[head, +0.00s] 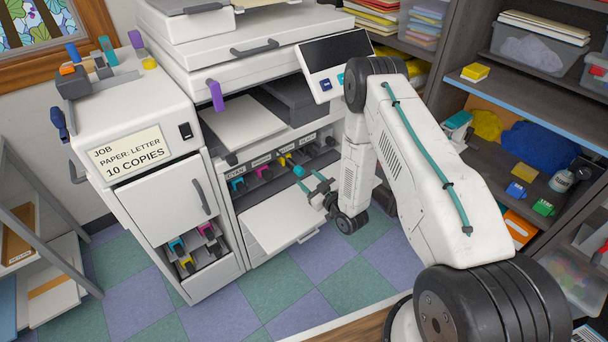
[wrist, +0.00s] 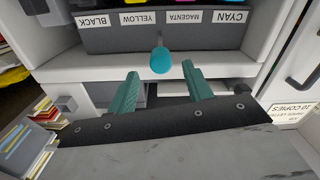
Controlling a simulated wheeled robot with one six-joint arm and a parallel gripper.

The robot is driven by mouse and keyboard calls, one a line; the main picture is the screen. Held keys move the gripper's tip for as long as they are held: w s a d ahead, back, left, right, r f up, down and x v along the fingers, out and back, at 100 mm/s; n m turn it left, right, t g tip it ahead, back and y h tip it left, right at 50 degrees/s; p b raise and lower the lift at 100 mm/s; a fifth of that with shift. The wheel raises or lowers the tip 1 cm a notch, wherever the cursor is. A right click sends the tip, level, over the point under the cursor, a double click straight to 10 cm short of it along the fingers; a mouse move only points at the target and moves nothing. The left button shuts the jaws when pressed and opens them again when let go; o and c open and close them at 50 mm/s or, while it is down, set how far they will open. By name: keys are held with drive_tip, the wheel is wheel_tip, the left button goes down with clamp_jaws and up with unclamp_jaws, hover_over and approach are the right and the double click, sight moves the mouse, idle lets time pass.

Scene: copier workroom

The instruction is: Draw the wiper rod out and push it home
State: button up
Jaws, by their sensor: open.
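The wiper rod shows a teal rounded knob (wrist: 161,60) on a thin grey shaft, sticking out below the toner label strip near the yellow and magenta labels in the wrist view. In the head view the knob (head: 299,171) stands out in front of the copier's open toner bay (head: 270,178). My gripper (head: 309,186) is open, its two teal fingers pointing at the bay. In the wrist view my gripper (wrist: 160,72) has one finger on each side of the knob's line. The knob sits about level with the fingertips, and no contact is visible. How far the shaft reaches inside is hidden.
An open white front door or tray (head: 290,222) lies below the bay. The side cabinet (head: 158,170) with a job sign stands left. Shelves (head: 530,100) with bins and bottles stand right. Checkered floor in front is clear.

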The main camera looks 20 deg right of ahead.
sight(302, 173)
drive_tip(key=v, duration=0.2)
drive_tip(key=shift+s, duration=0.35)
drive_tip(key=shift+x, duration=4.35)
drive_tip(key=shift+d, duration=0.1)
